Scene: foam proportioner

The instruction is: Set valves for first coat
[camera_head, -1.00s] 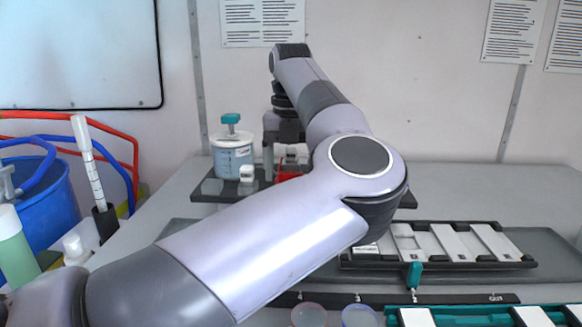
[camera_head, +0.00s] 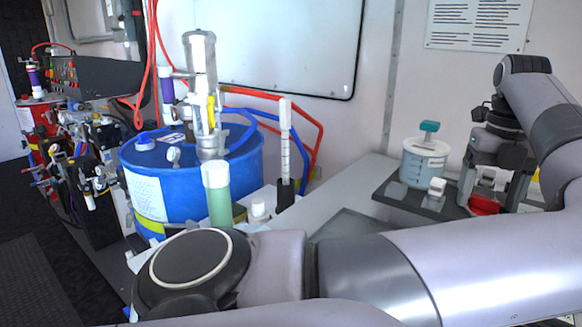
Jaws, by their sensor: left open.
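My left gripper (camera_head: 490,192) points down at the right, over a dark tray (camera_head: 440,208) on the grey bench. It is open, with a red part (camera_head: 484,205) showing low between its fingers; I cannot tell whether they touch it. A clear jar of pale blue liquid with a teal knob (camera_head: 429,127) stands on the tray left of the gripper. At the far left is a cluster of hoses, fittings and valves (camera_head: 80,150); the valve settings are too small to read. My right gripper is not in view.
A blue drum (camera_head: 148,196) with a metal pump (camera_head: 203,95) stands left of centre. A green-filled cylinder (camera_head: 218,195) and a white tube in a black holder (camera_head: 285,150) stand nearby. Red and blue hoses run behind. My left arm covers the lower right.

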